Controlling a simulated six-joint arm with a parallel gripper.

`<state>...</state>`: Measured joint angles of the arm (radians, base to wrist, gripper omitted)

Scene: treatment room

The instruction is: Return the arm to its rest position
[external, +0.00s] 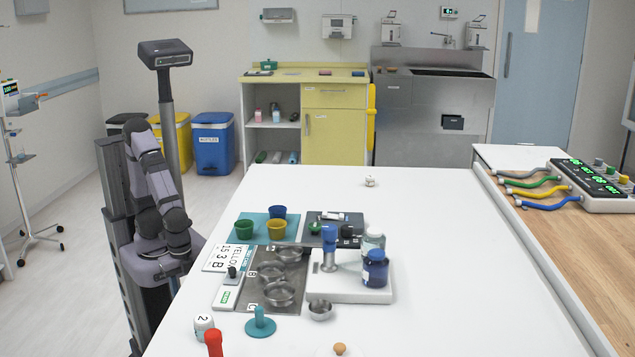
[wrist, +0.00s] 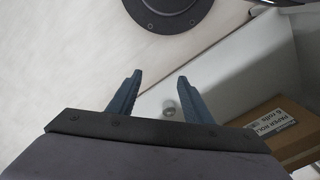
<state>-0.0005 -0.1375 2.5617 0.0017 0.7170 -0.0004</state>
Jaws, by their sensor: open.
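My arm (external: 160,190) is folded close to its column at the left edge of the white table (external: 450,230). It is clear of the objects on the tabletop. My gripper (wrist: 160,75) shows in the wrist view with its two blue-grey fingers apart and nothing between them. In the external view I cannot make out the fingers. Beyond the fingers, the wrist view shows pale floor and a light grey panel.
The table's near left holds coloured cups (external: 277,227), steel bowls (external: 278,294), a white scale (external: 350,290) and blue-capped bottles (external: 375,268). Its right half is mostly bare. The wrist view shows a cardboard box (wrist: 262,122) and a dark round disc (wrist: 167,12).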

